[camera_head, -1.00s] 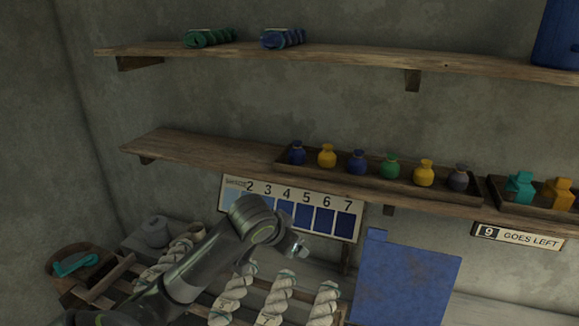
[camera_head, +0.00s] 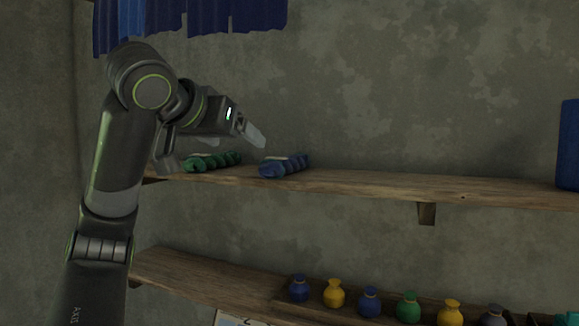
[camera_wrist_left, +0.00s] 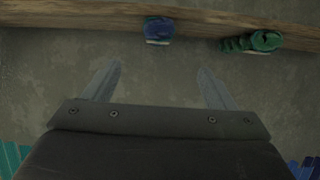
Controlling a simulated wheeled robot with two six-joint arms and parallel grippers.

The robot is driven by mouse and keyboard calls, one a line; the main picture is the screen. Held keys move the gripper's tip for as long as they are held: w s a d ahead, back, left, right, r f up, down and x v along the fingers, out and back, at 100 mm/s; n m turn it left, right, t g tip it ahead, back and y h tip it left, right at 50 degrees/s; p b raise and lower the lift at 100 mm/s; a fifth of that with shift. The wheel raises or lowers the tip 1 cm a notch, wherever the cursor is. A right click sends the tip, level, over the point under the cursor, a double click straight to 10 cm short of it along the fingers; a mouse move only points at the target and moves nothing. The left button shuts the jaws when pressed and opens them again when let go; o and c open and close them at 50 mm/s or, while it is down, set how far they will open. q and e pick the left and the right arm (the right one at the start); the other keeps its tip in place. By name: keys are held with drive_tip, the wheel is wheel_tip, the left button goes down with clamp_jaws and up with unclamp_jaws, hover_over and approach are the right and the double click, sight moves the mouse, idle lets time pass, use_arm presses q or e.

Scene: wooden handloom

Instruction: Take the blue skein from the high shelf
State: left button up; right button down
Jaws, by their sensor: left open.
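The blue skein (camera_head: 284,166) lies on the high shelf (camera_head: 370,185), right of a green skein (camera_head: 212,161). My left gripper (camera_head: 254,134) is above the shelf, a little up and left of the blue skein in the head view, and apart from it. In the left wrist view its two fingers (camera_wrist_left: 160,68) are spread and empty. The blue skein (camera_wrist_left: 158,30) shows there beyond and between the fingertips, on the shelf edge (camera_wrist_left: 85,14), with the green skein (camera_wrist_left: 250,42) to its right. My right gripper is not in view.
Dark blue cloth (camera_head: 190,25) hangs above my left arm. A blue object (camera_head: 568,145) stands at the shelf's right end. A lower shelf (camera_head: 190,275) carries a tray of small coloured jars (camera_head: 370,302).

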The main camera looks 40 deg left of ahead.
use_arm(q)
drive_tip(key=b, duration=0.5)
approach(271, 160)
drive_tip(key=w+f, duration=0.1)
drive_tip(key=f, duration=0.1)
drive_tip(key=w, duration=0.1)
drive_tip(key=w+a, duration=0.1)
drive_tip(key=w, duration=0.1)
drive_tip(key=shift+w+a+f, duration=0.2)
drive_tip(key=shift+w+a, duration=0.1)
drive_tip(key=shift+a, duration=0.1)
drive_tip(key=shift+w+a+f, duration=0.2)
drive_tip(key=shift+w+f, duration=0.05)
drive_tip(key=shift+w, duration=0.2)
drive_tip(key=shift+w+a+f+p, duration=0.1)
drive_tip(key=shift+w+p, duration=0.45)
drive_tip(key=shift+p, duration=0.2)
drive_tip(key=p+x, duration=0.1)
drive_tip(key=x, duration=0.2)
drive_tip(key=shift+w+p, duration=0.15)
drive_tip(key=shift+p, duration=0.25)
drive_tip(key=shift+w+f, duration=0.25)
drive_tip(key=shift+w, duration=0.15)
drive_tip(key=shift+s, duration=0.1)
drive_tip(key=shift+c, duration=1.1)
drive_tip(key=c, duration=0.9)
